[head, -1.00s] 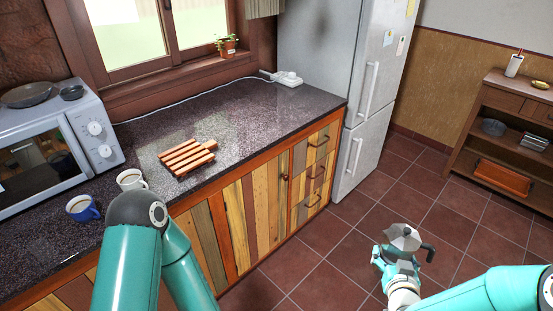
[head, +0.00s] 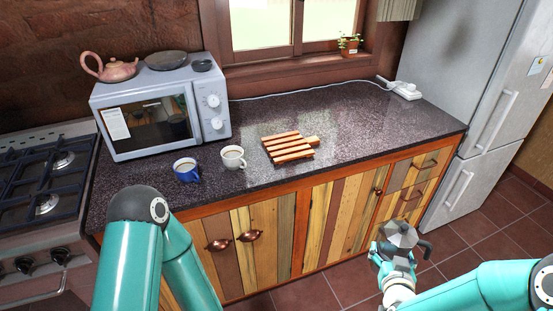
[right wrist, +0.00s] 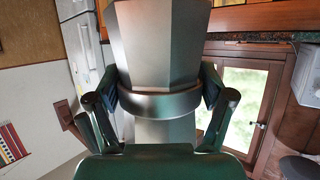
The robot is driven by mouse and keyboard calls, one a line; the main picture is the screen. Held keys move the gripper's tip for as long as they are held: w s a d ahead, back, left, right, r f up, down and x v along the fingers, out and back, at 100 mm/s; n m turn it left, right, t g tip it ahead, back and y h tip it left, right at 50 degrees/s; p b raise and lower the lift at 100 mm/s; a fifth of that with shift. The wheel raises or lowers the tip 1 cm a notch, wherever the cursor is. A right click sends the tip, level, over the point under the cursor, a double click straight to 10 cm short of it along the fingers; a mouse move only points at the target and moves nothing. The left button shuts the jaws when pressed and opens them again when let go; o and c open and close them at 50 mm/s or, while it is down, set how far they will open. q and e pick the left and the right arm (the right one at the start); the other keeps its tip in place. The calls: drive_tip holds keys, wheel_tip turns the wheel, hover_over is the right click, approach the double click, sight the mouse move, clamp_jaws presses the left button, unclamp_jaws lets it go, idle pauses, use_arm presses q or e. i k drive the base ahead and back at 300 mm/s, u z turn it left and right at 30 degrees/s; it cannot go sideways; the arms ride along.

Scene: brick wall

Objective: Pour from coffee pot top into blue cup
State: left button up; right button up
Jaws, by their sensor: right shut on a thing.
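My right gripper (head: 384,258) is shut on the silver coffee pot top (head: 401,236), held in front of the counter over the floor, well to the right of the blue cup. The pot's black handle points right. In the right wrist view the pot (right wrist: 160,45) fills the middle, between the two fingers (right wrist: 160,110). My left arm comes in at the lower left, and its gripper is not in view.
The white cup (head: 233,158) stands close to the blue cup. A wooden rack (head: 289,147) lies on the counter (head: 350,120) to the right. The microwave (head: 160,110) carries a teapot (head: 108,68). A stove (head: 45,190) is at the left, a fridge (head: 490,110) at the right.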

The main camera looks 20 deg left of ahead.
sight(185, 169)
drive_tip(key=z, duration=0.85)
drive_tip(key=i, duration=0.1)
drive_tip(key=u, duration=1.65)
